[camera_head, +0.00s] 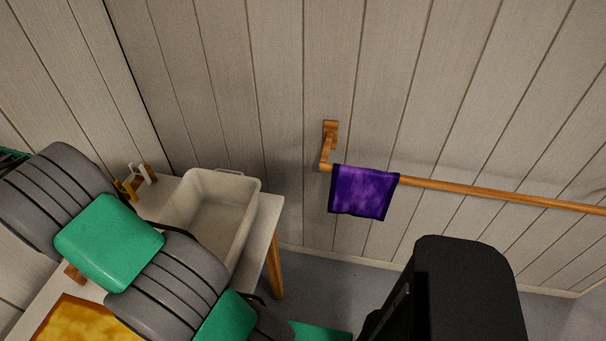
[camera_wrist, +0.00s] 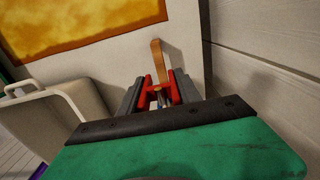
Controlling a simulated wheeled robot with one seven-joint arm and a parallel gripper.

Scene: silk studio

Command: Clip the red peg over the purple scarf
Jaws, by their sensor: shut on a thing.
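The purple scarf (camera_head: 362,192) hangs over a wooden rail (camera_head: 480,191) near its left bracket in the head view. A small purple sliver at the lower left of the wrist view may be the scarf. In the wrist view my gripper (camera_wrist: 158,94) is shut on the red peg (camera_wrist: 148,88), which sits between the two grey fingers. A flat wooden strip (camera_wrist: 157,60) lies just beyond the peg; I cannot tell whether they touch. In the head view my gripper and the red peg are hidden behind my arm.
A white tub (camera_head: 244,215) stands on a table (camera_head: 266,211) at the left. Yellow, white and brown pegs (camera_head: 147,173) stand behind it. An orange-gold cloth (camera_head: 75,322) lies on the table's near part. The panelled wall backs the rail, with open floor below the scarf.

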